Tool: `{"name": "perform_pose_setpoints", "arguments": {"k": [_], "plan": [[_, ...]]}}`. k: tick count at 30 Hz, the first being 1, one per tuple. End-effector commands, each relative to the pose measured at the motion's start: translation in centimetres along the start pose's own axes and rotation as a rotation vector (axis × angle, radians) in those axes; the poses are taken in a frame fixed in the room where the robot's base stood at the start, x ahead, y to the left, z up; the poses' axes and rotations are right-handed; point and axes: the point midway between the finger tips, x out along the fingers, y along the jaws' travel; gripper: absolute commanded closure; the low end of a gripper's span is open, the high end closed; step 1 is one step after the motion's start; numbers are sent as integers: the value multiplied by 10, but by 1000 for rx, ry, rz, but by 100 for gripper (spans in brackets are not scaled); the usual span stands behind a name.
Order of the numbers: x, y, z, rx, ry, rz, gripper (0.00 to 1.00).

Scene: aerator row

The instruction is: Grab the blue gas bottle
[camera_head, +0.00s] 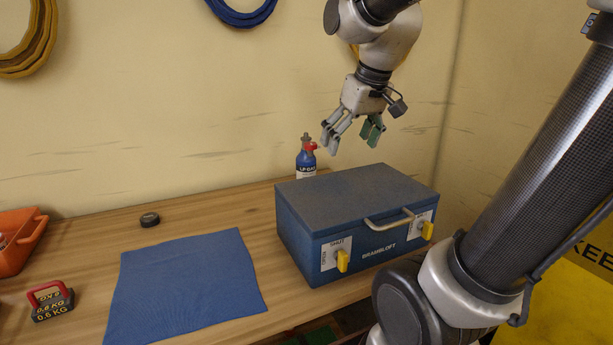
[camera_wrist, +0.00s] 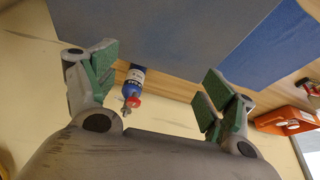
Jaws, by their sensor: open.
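The blue gas bottle (camera_head: 306,160) stands upright at the back of the table, against the wall side. It has a red valve part and a pale label, and its lower part is hidden behind the blue toolbox (camera_head: 350,215). In the wrist view the bottle (camera_wrist: 136,80) shows between the fingers, nearer the left one, with its red part toward the palm. My gripper (camera_head: 353,138) is open and empty, above the toolbox and to the right of the bottle, apart from both. It also shows in the wrist view (camera_wrist: 160,85) with green finger pads.
A blue mat (camera_head: 185,285) lies on the table left of the toolbox. A dark tape roll (camera_head: 149,219), a weight with a red handle (camera_head: 50,300) and an orange bin (camera_head: 18,245) are farther left. Bare tabletop lies left of the bottle.

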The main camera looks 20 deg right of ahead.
Motion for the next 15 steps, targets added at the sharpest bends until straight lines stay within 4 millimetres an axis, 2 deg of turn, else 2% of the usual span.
{"name": "perform_pose_setpoints", "arguments": {"k": [1, 3, 6, 10, 12, 15], "plan": [[12, 5, -34, -11, -7, -5, 17], [29, 10, -76, -31, -4, -14, 17], [60, 20, -129, -58, 0, -23, 17], [99, 31, -179, -83, 7, -32, 17], [116, 36, -196, -93, 10, -34, 17], [132, 39, -211, -102, 13, -37, 17]]}}
